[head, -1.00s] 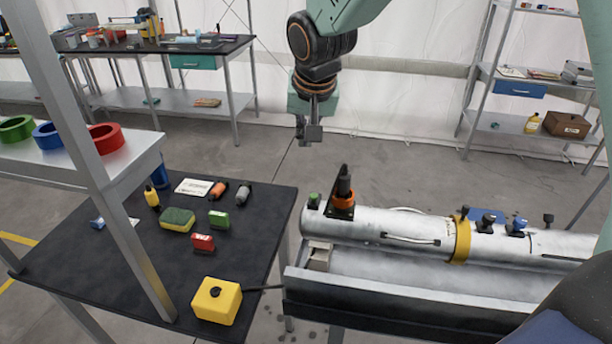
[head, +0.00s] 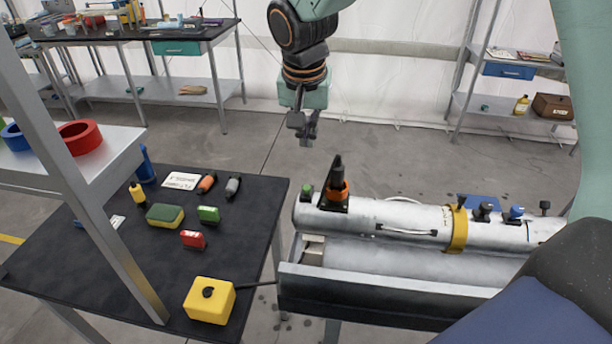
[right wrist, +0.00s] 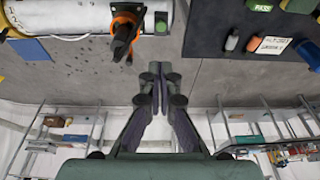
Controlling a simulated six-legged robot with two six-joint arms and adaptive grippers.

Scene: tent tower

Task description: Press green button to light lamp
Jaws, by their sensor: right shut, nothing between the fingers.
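The green button (head: 307,193) is a small green-topped knob on the left end of a grey metal cylinder (head: 395,215). Beside it stands a black upright piece with an orange ring (head: 337,190), which may be the lamp; I cannot tell. My right gripper (head: 308,132) hangs down in the air, higher in the picture than the button and apart from it. It is shut and empty. In the right wrist view its closed fingers (right wrist: 160,82) point towards the cylinder's end and the orange-ringed piece (right wrist: 123,25). My left gripper is not in view.
A black table (head: 240,255) on the left holds a yellow box with a black knob (head: 209,299), a sponge (head: 165,216) and several small coloured items. A shelf post (head: 115,230) stands at left.

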